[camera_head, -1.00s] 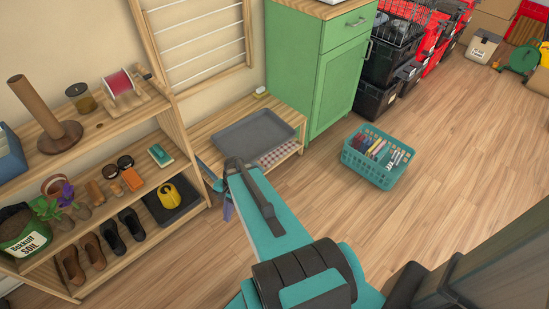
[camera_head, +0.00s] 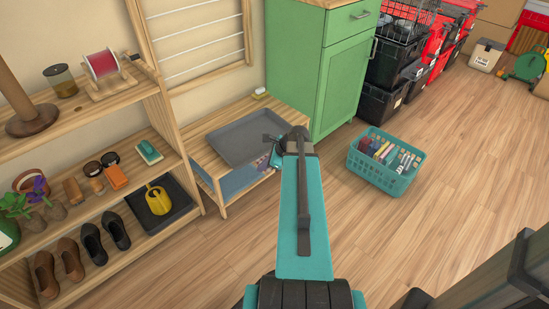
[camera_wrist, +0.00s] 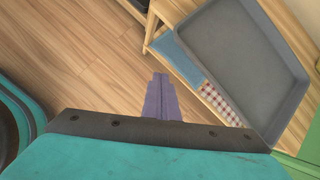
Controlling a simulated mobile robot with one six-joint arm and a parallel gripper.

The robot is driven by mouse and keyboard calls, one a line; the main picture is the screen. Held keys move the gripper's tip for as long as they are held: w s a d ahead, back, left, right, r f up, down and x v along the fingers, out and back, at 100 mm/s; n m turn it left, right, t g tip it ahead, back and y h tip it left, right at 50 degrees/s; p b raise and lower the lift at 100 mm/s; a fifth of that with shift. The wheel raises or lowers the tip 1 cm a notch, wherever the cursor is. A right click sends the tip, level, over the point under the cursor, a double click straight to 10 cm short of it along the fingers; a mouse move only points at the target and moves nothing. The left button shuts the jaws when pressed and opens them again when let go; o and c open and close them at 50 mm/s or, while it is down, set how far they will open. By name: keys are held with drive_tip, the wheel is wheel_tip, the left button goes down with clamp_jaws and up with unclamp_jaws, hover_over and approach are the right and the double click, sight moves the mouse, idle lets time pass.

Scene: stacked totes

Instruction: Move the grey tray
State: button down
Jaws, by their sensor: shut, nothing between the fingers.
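The grey tray (camera_head: 240,140) is shallow and rectangular. It lies flat on top of a low wooden bench (camera_head: 192,143) against the wall, left of the green cabinet. In the wrist view the tray (camera_wrist: 245,62) fills the upper right. My gripper (camera_wrist: 160,80) shows there as narrow purple fingers, closed together and empty. The fingers point toward the bench's front edge and appear left of the tray, apart from it. In the head view my arm reaches to the tray's right front corner and hides most of the gripper.
A green cabinet (camera_head: 338,85) stands close right of the bench. A teal basket (camera_head: 385,178) of small items sits on the floor to the right. A wooden shelf (camera_head: 180,165) with shoes and pots stands at left. A checkered cloth (camera_wrist: 222,103) lies below the tray.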

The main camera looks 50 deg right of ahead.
drive_tip(key=s+d+r+m+t+h+b, duration=0.1)
drive_tip(key=s+d+m+b, duration=0.1)
drive_tip(key=d, duration=0.5)
drive_tip(key=s+d+r+m+t+h+b, duration=0.1)
drive_tip(key=s+d+m+b, duration=0.1)
drive_tip(key=d+m+b, duration=0.3)
drive_tip(key=shift+s+d+r+t+h, duration=0.3)
drive_tip(key=shift+s+d+r, duration=0.1)
drive_tip(key=shift+d, duration=0.6)
drive_tip(key=shift+f, duration=0.1)
drive_tip(key=w+r+b+x, duration=0.2)
drive_tip(key=b+x, duration=0.4)
drive_tip(key=x, duration=0.6)
drive_tip(key=shift+w+f+b, duration=0.25)
drive_tip(key=shift+w+b, duration=0.05)
drive_tip(key=shift+b, duration=0.05)
